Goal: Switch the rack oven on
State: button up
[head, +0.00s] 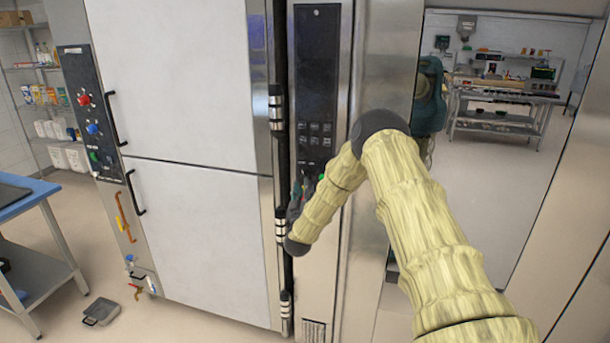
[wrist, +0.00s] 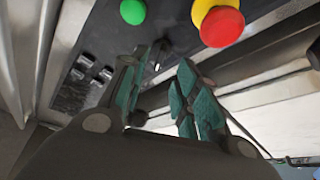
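The rack oven's tall dark control panel (head: 317,75) is on the steel column at the middle of the head view. It carries a display area and rows of small buttons; my arm covers its lower part. In the wrist view, a small switch with a pale lever (wrist: 157,62) sits on the dark panel, below a green button (wrist: 133,11) and a red mushroom button on a yellow base (wrist: 221,26). My gripper (wrist: 164,66) is open, its teal fingertips apart with the switch between them. Whether they touch it is unclear. In the head view my gripper (head: 295,200) is mostly hidden.
A white-doored cabinet (head: 185,80) with a knob panel (head: 90,115) stands left. Black switches (wrist: 85,70) lie left of the fingers. A large glossy surface (head: 490,170) shows the room at right. A blue-topped table (head: 25,195) stands far left; a grey pan (head: 101,312) lies on the floor.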

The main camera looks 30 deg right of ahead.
aim_at(305, 175)
jog(key=shift+p+x, duration=1.05)
jog(key=shift+x, duration=1.95)
jog(key=shift+f, duration=0.1)
jog(key=shift+c, duration=0.3)
grip_shut()
